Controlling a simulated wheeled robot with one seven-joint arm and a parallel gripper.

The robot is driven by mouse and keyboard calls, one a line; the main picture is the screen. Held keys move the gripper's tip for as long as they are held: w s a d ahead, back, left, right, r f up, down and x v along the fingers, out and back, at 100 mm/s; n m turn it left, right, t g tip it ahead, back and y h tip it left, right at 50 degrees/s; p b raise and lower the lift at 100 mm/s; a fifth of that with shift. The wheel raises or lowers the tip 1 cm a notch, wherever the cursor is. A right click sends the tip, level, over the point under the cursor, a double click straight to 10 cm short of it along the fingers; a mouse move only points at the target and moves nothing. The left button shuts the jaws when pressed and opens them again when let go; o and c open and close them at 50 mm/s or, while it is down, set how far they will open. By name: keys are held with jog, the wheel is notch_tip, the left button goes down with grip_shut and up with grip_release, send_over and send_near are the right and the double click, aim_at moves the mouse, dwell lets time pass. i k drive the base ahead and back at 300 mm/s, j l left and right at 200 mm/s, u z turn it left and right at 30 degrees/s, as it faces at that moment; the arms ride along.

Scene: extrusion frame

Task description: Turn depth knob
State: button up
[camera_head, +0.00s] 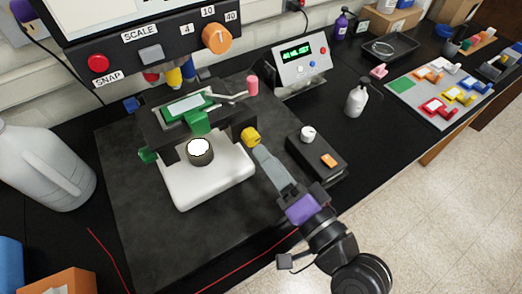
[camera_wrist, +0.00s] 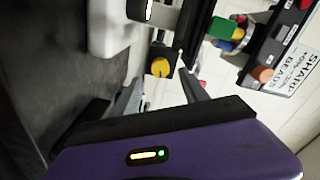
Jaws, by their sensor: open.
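A yellow knob (camera_head: 250,136) sticks out from the right side of the white-based instrument (camera_head: 205,185). I can read no depth label on it. My gripper (camera_head: 259,151) points at this knob from the lower right, with its fingertips close to it in the picture. In the wrist view the yellow knob (camera_wrist: 160,67) appears between the two open fingers (camera_wrist: 161,78), a little beyond their tips. The fingers seem empty. I cannot tell whether either finger touches the knob.
A black box (camera_head: 317,158) with a white knob and orange button lies right of my gripper. A green-display meter (camera_head: 300,62) stands behind. A screen panel with an orange scale knob (camera_head: 217,38) overhangs the back. A pink-handled crank (camera_head: 252,86) rises above the yellow knob.

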aim_at(145, 152)
jog(key=u, duration=1.05)
jog(key=k+l, duration=0.15)
jog(key=k, duration=0.35)
jog(key=i+u, duration=0.1)
jog(key=i, duration=0.25)
jog(key=l, duration=0.05)
